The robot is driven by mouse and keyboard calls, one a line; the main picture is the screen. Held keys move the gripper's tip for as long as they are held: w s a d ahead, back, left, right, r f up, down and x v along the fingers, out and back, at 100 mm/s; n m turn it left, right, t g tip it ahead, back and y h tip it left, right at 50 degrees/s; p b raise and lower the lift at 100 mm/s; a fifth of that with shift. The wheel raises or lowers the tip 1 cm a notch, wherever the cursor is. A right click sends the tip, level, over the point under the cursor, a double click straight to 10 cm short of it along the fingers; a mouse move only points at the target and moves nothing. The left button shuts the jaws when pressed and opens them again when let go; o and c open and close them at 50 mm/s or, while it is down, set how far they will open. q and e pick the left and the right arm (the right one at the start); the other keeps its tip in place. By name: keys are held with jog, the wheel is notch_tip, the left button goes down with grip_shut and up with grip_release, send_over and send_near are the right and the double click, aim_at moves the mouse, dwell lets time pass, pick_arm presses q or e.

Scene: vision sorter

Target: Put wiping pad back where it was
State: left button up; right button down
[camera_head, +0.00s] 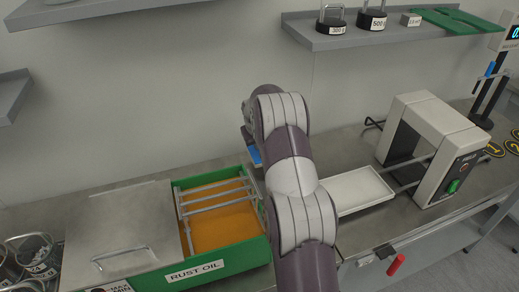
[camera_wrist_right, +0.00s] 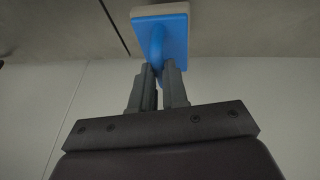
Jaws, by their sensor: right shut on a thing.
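The wiping pad (camera_wrist_right: 174,38) has a blue back with a blue loop handle and a pale layer beneath. My right gripper (camera_wrist_right: 160,72) is shut on its handle in the right wrist view. In the head view only a blue bit of the pad (camera_head: 254,156) shows beside my right arm, near the back of the bench. My arm hides the rest of the pad and most of the gripper there. I cannot tell whether the pad touches the bench. My left gripper is not in view.
A green rust oil bin (camera_head: 221,268) with grey bars stands left of my arm, beside a metal lid (camera_head: 120,225). A white tray (camera_head: 357,190) and a white arch-shaped machine (camera_head: 432,135) stand to the right. A shelf with weights (camera_head: 331,28) hangs above.

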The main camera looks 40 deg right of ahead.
notch_tip(320, 180, down, 3)
jog(key=shift+r, duration=0.1)
jog(key=shift+f, duration=0.35)
jog(key=c, duration=1.1)
grip_release()
jog(key=shift+c, duration=0.2)
jog(key=shift+r, duration=0.25)
jog(key=v, duration=1.2)
